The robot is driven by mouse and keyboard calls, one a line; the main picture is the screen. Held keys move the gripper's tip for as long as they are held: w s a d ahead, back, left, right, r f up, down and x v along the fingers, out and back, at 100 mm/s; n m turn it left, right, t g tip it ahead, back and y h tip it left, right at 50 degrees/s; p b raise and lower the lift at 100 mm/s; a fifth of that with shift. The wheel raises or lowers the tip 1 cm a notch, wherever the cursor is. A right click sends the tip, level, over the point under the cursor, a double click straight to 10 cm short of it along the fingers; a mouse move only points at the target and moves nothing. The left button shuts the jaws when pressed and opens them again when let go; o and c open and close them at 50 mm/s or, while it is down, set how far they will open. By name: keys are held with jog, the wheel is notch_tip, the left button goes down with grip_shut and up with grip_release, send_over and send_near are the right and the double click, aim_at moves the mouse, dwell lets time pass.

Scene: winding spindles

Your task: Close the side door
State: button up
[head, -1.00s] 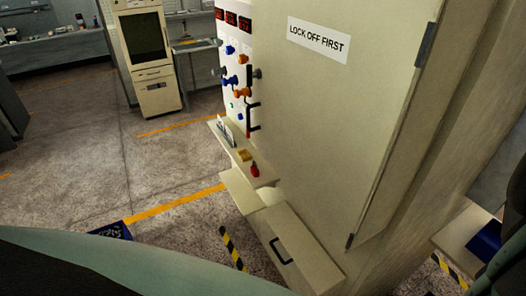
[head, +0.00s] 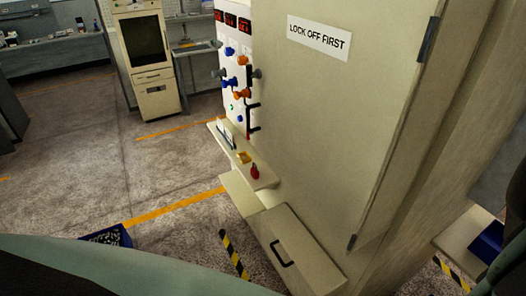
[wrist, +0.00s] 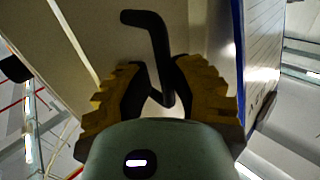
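The side door (head: 330,110) is the large beige panel with a "LOCK OFF FIRST" label, on the machine's right-hand face in the head view. Dark hinges show along its right edge. In the wrist view, a bent black handle (wrist: 153,35) runs down between the yellow fingers of my gripper (wrist: 160,75). The fingers are apart, one on each side of the bar, with a visible gap. My gripper is out of sight in the head view.
A control panel (head: 232,60) with coloured knobs adjoins the door's left edge. A small shelf (head: 240,160) and a drawer (head: 295,250) jut out below. A blue bin (head: 110,236) sits on the floor at lower left. Open floor (head: 90,150) lies left.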

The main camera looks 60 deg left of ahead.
jog(key=shift+s, duration=0.1)
jog(key=v, duration=1.2)
dwell(0.4)
dwell(0.5)
